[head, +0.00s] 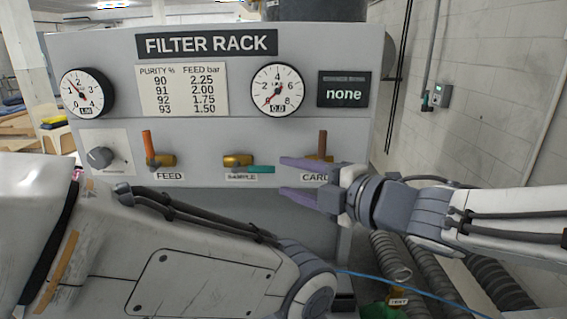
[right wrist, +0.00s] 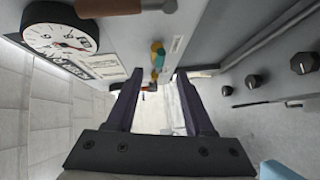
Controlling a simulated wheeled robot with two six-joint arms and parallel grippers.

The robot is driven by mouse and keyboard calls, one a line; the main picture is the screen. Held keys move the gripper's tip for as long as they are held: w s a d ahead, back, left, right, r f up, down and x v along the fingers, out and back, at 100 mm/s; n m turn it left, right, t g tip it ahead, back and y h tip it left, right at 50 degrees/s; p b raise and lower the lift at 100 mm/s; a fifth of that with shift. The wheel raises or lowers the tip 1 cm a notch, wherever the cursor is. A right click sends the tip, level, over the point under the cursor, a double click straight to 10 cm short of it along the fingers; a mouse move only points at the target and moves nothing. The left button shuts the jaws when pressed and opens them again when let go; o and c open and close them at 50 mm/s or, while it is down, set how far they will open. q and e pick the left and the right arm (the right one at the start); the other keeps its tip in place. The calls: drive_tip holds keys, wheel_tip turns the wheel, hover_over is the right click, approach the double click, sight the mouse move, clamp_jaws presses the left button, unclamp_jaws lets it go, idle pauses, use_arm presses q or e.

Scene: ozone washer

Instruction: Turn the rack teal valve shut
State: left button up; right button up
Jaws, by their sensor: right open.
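The teal valve on the filter rack has a brass body (head: 236,160) and a teal lever (head: 262,169) lying level and pointing right, above the SAMPLE label. In the right wrist view the teal valve (right wrist: 157,49) shows small, just beyond the fingertips. My right gripper (head: 284,176) is open and empty, its purple fingers pointing left, one above the other. In the head view its fingertips are just right of the lever's free end; whether they touch it I cannot tell. The right gripper also shows in the wrist view (right wrist: 158,76). My left gripper is not in view.
The orange FEED lever (head: 149,146) stands upright at left. A brown lever (head: 322,143) stands upright behind my right gripper, its label partly covered. Two gauges and a display reading "none" (head: 344,93) are above. Ribbed hoses (head: 435,270) lie on the floor at lower right.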

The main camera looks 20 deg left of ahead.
sight(266, 171)
drive_tip(key=p+x, duration=0.1)
drive_tip(key=x, duration=0.7)
drive_tip(key=shift+w+a+p, duration=0.15)
drive_tip(key=shift+p, duration=0.15)
clamp_jaws()
idle(1.0)
